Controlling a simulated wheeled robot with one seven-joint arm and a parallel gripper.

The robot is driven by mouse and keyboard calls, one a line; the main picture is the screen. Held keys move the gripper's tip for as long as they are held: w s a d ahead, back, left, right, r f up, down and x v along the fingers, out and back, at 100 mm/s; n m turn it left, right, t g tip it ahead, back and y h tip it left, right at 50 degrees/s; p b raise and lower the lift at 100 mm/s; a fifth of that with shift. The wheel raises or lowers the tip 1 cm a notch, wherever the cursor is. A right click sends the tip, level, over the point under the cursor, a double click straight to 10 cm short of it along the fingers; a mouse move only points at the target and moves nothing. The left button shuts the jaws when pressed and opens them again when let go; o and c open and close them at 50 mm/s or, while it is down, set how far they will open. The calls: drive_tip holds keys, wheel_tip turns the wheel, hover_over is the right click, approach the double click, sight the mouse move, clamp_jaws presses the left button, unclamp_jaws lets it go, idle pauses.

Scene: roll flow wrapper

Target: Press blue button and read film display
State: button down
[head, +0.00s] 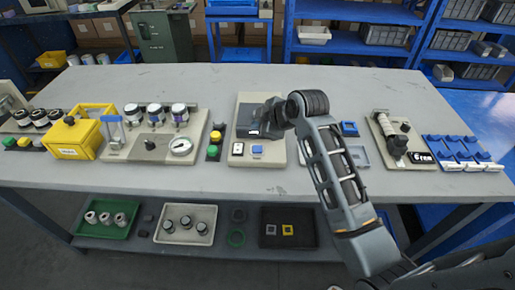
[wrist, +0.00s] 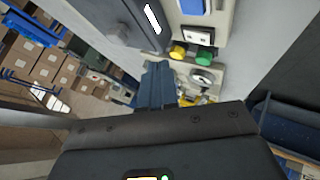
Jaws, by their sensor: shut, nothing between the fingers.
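A blue button (head: 257,149) sits on the front of a beige base plate (head: 248,161) at the table's middle. It shows at the top edge of the wrist view (wrist: 191,5). A small white panel with dark marks (head: 238,148) is beside it; its marks are too small to read. A dark grey machine body (head: 246,116) with a small white strip stands behind them, partly hidden by my arm. My gripper (wrist: 154,80) is shut and empty, apart from the button; its fingers are hard to make out in the head view.
Left stand green and yellow buttons (head: 214,145), a plate with three jars and a gauge (head: 155,134), and a yellow box (head: 75,137). Right are a roller unit (head: 396,140), a black sign (head: 421,157) and blue racks (head: 462,150). The table's back strip is clear.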

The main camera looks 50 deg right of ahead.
drive_tip(key=b, duration=0.3)
hover_over(259, 150)
wheel_tip(259, 150, down, 4)
drive_tip(key=shift+f, duration=0.2)
drive_tip(key=shift+f+b, duration=0.4)
drive_tip(key=shift+f, duration=0.55)
idle(1.0)
drive_tip(key=shift+f, duration=0.4)
drive_tip(key=shift+f+b, duration=0.35)
drive_tip(key=shift+f, duration=0.1)
idle(0.8)
drive_tip(key=shift+r, duration=0.1)
drive_tip(key=shift+r+p, duration=0.8)
drive_tip(key=shift+p, duration=0.05)
